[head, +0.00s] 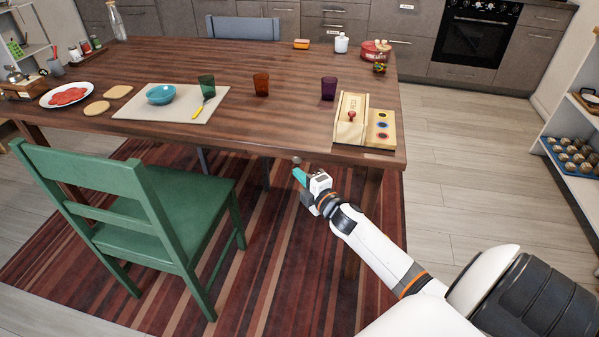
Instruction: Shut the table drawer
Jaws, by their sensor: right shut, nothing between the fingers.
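The brown wooden table (290,130) fills the upper middle of the head view. A small round knob (297,160) shows just below its front edge and looks like the drawer's handle. The drawer's front is mostly hidden under the tabletop, and I cannot tell how far it stands out. My right gripper (300,177), with teal fingertips, is shut and empty just below and in front of the knob. I cannot tell whether it touches anything. My left gripper is not in view.
A green chair (150,215) stands at the table's front left, on a striped rug (250,260). A wooden game box (365,120) sits near the front right edge. Cups, a cutting board (150,103) and a plate (68,96) are on the table. Floor at right is clear.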

